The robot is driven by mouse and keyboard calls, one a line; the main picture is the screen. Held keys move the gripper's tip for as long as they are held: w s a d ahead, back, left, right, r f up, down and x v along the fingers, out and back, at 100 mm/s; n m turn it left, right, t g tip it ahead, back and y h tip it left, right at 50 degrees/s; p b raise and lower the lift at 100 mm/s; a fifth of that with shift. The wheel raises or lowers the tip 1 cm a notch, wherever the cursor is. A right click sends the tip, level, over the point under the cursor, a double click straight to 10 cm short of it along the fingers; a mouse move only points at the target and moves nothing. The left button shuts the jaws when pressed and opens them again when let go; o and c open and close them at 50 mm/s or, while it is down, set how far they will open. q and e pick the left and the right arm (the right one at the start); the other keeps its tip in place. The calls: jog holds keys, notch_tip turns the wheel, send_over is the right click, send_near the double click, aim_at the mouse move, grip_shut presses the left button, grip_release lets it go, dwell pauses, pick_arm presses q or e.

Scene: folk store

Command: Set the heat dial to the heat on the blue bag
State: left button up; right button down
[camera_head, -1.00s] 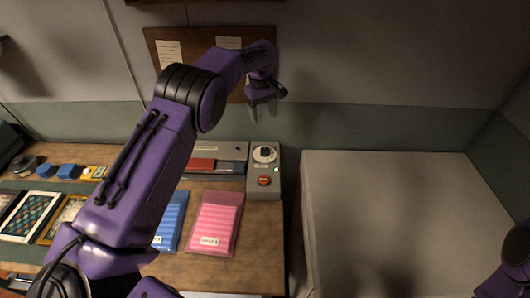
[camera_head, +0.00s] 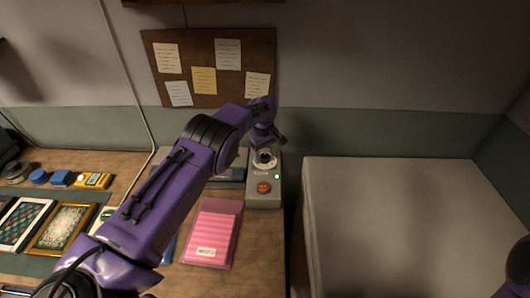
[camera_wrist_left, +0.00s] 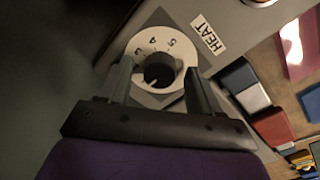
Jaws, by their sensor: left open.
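The heat dial (camera_head: 262,164) sits on a grey control box (camera_head: 263,200). In the left wrist view the white dial (camera_wrist_left: 148,42) shows numbers including 3, 4 and 5, beside a "HEAT" label (camera_wrist_left: 208,34). Its dark knob (camera_wrist_left: 158,70) lies between the fingertips of my left gripper (camera_head: 264,153), which is open; I cannot tell whether they touch it. The blue bag (camera_head: 169,249) is mostly hidden behind my left arm, and its label is not visible. My right gripper is out of view.
A red button (camera_head: 264,187) and a small green light sit on the control box near the dial. A pink bag (camera_head: 225,225) lies on the wooden table (camera_head: 255,255). Framed pieces (camera_head: 62,230) lie at left. A pale surface (camera_head: 400,220) at right is clear.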

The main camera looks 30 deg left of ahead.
pick_arm(q)
jog(key=shift+f, duration=0.15)
jog(key=c, duration=1)
jog(key=shift+c, duration=0.2)
